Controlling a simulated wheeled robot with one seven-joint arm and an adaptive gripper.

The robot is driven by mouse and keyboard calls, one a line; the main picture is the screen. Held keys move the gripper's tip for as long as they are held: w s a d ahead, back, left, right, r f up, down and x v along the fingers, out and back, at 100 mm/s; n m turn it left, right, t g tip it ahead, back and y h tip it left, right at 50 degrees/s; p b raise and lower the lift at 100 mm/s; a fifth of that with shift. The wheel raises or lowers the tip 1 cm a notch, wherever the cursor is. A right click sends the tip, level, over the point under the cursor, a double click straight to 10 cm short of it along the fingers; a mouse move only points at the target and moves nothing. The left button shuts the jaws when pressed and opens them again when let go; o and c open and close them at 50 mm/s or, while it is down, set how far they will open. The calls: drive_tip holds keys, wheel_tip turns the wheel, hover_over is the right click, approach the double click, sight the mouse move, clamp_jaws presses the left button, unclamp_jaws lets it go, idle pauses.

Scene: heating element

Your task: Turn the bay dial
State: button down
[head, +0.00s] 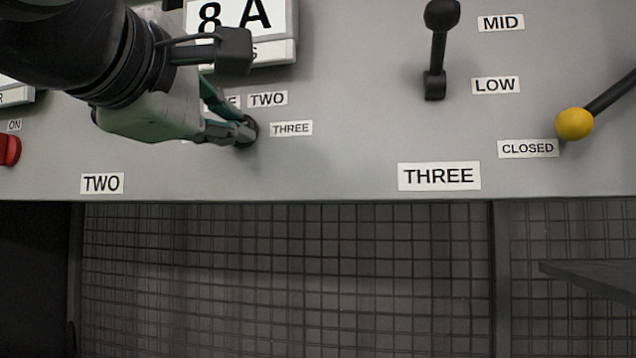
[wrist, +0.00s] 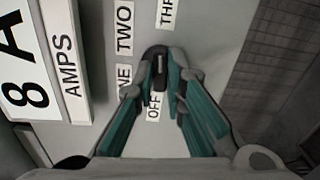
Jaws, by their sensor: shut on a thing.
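The bay dial (wrist: 159,68) is a small dark knob on the grey panel, seen in the wrist view between my fingertips. Labels OFF, ONE, TWO and THREE stand around it, with OFF and ONE partly hidden by my fingers. In the head view the dial (head: 249,129) shows as a dark edge beside the THREE label, mostly covered by my gripper. My gripper (head: 238,132) reaches it from the left. Its two teal-padded fingers (wrist: 166,78) are shut on the dial, one on each side. The dial's exact pointing is hard to tell.
An 8 A AMPS display (head: 240,20) sits above the dial. A black lever (head: 437,45) with MID and LOW labels and a yellow-knobbed lever (head: 574,123) stand to the right. A red button (head: 9,149) is at far left. Dark mesh (head: 290,280) lies below the panel.

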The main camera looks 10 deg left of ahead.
drive_tip(key=shift+a+f+m, duration=0.2)
drive_tip(key=shift+m, duration=0.3)
idle(0.3)
drive_tip(key=c, duration=1.6)
unclamp_jaws()
drive_tip(key=shift+c, duration=0.2)
drive_tip(key=s+a, duration=0.1)
drive_tip(key=s, duration=1.1)
drive_tip(key=shift+s+r, duration=0.1)
